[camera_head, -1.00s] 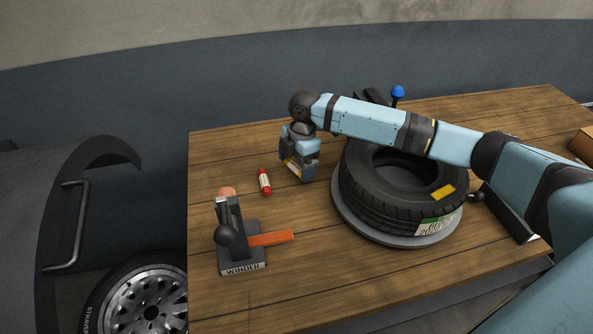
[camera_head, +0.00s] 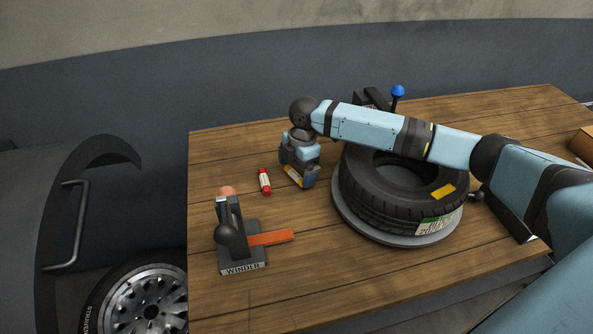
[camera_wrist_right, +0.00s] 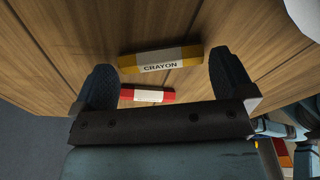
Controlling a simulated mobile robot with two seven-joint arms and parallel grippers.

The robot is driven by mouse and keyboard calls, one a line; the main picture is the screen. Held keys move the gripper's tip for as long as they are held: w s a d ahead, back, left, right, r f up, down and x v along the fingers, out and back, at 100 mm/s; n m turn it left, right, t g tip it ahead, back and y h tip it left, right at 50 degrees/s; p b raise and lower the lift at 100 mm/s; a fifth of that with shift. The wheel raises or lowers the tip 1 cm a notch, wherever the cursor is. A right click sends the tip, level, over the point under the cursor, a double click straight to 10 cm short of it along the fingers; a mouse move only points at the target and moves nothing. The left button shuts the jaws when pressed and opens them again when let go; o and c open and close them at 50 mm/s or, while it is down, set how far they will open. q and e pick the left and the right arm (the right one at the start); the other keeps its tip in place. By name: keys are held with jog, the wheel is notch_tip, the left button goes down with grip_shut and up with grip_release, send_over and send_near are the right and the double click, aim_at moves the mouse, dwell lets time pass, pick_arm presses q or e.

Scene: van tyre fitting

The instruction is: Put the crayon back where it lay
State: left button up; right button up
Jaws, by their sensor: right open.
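The crayon (camera_wrist_right: 161,60) is a yellow-orange stick with a pale label reading CRAYON. In the right wrist view it lies lengthwise between my fingertips, with a gap at each end. It appears to rest on the wooden tabletop. In the head view the crayon (camera_head: 293,176) shows partly at the near side of my right gripper (camera_head: 299,171). The right gripper (camera_wrist_right: 163,78) is open and low over the table, left of the tyre. My left gripper is not in view.
A red stick with a white label (camera_head: 264,182) lies just left of the gripper. A tyre (camera_head: 375,209) on a round grey base stands to the right.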

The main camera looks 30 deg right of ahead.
notch_tip(320, 180, up, 11)
jog(key=d, duration=0.1)
jog(key=shift+w+d, duration=0.15)
jog(key=shift+d, duration=0.15)
